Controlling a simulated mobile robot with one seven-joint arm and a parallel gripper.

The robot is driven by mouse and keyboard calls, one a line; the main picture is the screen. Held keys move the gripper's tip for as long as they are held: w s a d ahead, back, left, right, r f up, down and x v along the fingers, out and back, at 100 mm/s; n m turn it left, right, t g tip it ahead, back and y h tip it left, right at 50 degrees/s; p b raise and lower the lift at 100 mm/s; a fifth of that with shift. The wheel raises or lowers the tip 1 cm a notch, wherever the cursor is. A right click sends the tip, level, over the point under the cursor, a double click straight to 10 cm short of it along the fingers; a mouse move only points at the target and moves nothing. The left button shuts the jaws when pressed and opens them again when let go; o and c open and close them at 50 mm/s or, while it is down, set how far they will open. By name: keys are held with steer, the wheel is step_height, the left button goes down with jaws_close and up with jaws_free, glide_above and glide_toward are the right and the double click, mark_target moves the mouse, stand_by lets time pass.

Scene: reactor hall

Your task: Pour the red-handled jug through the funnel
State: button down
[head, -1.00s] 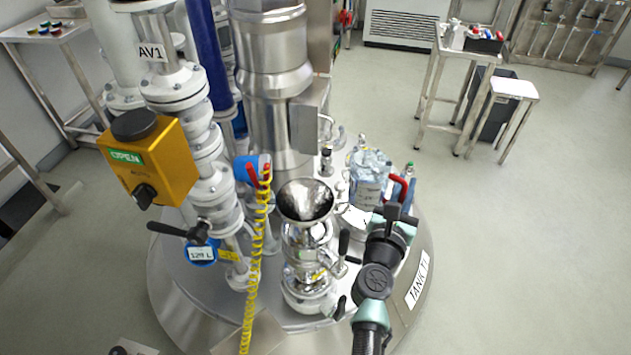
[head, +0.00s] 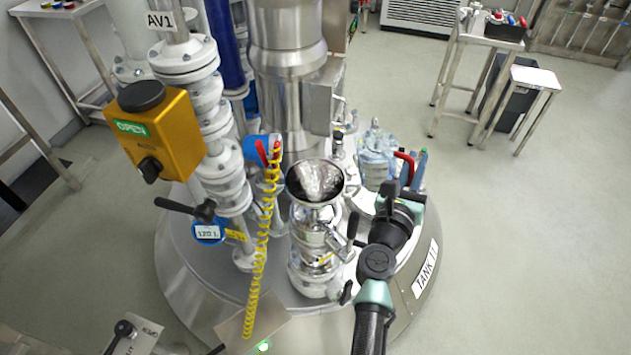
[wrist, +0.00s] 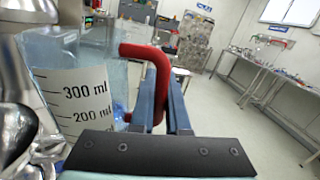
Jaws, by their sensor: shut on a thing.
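The jug (wrist: 75,82) is clear with a white scale marked 300 ml and 200 ml and a red handle (wrist: 158,65). In the wrist view my gripper (wrist: 168,100) is shut on the red handle. The jug also shows in the head view (head: 375,152), beyond the arm and right of the funnel, and looks upright. My gripper in the head view (head: 412,170) is partly hidden by the wrist. The steel funnel (head: 315,182) stands open upward on a metal fitting on the tank top. The jug is beside the funnel, apart from it. Its contents are hard to tell.
A yellow valve box (head: 157,135) marked OPEN and a coiled yellow hose (head: 262,245) stand left of the funnel. A thick steel column (head: 290,90) rises behind it. A dark valve lever (head: 352,228) is right below the funnel.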

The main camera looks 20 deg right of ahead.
mark_target(358, 150)
steer(key=a+r+n, duration=0.1)
steer(key=r, duration=0.1)
steer(key=w+a+r+n+t, duration=0.1)
steer(key=n, duration=0.1)
steer(key=shift+a+r+p, duration=0.15)
steer(key=shift+r+p, duration=0.15)
steer(key=shift+r, duration=0.05)
steer(key=n, duration=0.1)
steer(key=a+n+b, duration=0.1)
steer(key=w+a+n+t, duration=0.1)
steer(key=shift+r+b, duration=0.25)
steer(key=shift+b, duration=0.05)
steer(key=n+b, duration=0.1)
steer(key=n, duration=0.1)
steer(key=a+n+t+b, duration=0.1)
steer(key=n, duration=0.1)
steer(key=shift+w+a+r, duration=0.2)
steer(key=shift+w, duration=0.15)
steer(key=shift+w+a+n+t+y+b, duration=0.2)
steer(key=shift+a+n+t+y+b, duration=0.25)
steer(key=shift+n, duration=0.55)
steer(key=shift+w+a+n+t+y+b, duration=0.2)
steer(key=shift+a+n+t+y+b, duration=0.2)
steer(key=shift+n, duration=0.6)
steer(key=shift+a, duration=0.15)
